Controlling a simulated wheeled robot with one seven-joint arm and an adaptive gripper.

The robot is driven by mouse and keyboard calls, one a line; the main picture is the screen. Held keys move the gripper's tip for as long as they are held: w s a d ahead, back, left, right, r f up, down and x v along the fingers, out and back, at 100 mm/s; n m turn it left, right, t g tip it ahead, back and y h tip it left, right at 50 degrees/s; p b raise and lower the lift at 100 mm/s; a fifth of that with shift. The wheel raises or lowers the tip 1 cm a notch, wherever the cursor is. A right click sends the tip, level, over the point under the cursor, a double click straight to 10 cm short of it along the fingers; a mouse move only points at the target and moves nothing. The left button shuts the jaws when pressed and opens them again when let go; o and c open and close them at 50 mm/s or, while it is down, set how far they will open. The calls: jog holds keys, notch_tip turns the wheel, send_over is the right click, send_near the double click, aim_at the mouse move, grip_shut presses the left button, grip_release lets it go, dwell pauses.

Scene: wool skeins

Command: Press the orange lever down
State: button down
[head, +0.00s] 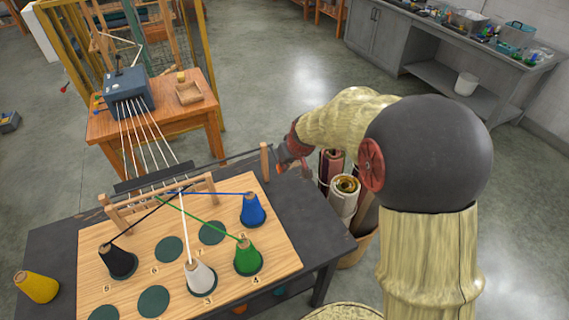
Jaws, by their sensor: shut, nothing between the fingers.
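My gripper (281,163) is shut and empty beside the upright wooden post at the right end of the dark table. It is well to the right of the lever and apart from it. My arm partly hides the gripper, and its fingertips are hard to make out.
Blue, green, white and black cones stand on the numbered board (120,260), with threads running to a wooden rack (160,200). A yellow cone (38,286) is at the left. Pale strings run from the box toward the rack. A bin of rolls (345,195) stands below my arm.

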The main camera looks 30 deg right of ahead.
jog(key=shift+p, duration=0.3)
jog(key=shift+r, duration=0.15)
jog(key=shift+r+p, duration=0.4)
jog(key=shift+r, duration=0.3)
jog(key=shift+r, duration=0.1)
